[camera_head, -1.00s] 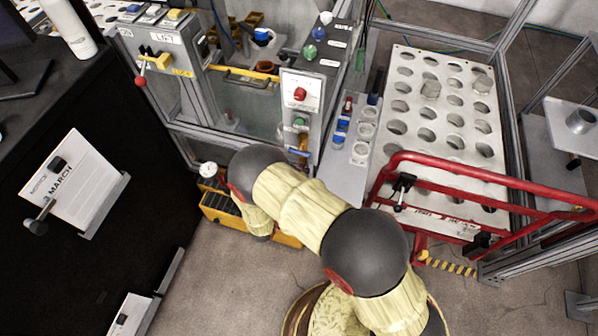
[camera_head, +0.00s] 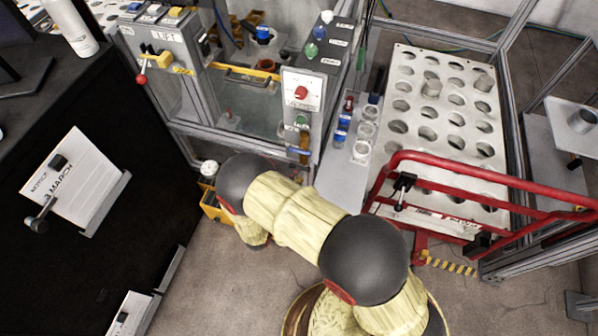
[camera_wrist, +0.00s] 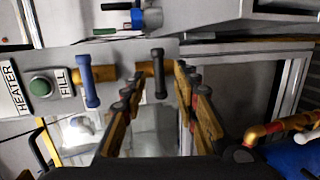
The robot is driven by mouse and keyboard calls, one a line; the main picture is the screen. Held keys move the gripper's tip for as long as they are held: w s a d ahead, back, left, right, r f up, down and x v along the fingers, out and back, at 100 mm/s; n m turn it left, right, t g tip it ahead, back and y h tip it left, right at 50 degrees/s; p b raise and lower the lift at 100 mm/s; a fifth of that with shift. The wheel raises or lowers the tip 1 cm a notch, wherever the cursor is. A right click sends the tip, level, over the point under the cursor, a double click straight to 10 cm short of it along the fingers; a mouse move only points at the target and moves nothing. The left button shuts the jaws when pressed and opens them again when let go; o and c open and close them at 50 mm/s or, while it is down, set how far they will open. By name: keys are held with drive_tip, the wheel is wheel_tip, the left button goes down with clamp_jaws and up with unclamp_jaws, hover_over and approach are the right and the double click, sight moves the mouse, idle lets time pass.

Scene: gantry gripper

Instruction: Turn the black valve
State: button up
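The black valve (camera_wrist: 158,74) shows in the wrist view as an upright dark handle on a brass pipe at the right end of a grey panel. My gripper (camera_wrist: 160,86) is open, with one orange-and-black finger on each side of the handle in the picture. I see no clear contact, and cannot tell how deep the handle sits between the fingers. A blue valve handle (camera_wrist: 88,82) hangs just left of the left finger. In the head view my arm hides my gripper, and I cannot make out the black handle there.
A green button (camera_wrist: 41,87) sits between the HEATER and FILL labels. In the head view, a panel with a red knob (camera_head: 301,92) stands above. A red rail (camera_head: 480,176) fronts the perforated rack (camera_head: 417,66). A black cabinet (camera_head: 85,235) stands left.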

drive_tip(key=v, duration=0.8)
drive_tip(key=shift+s, duration=0.1)
idle(0.3)
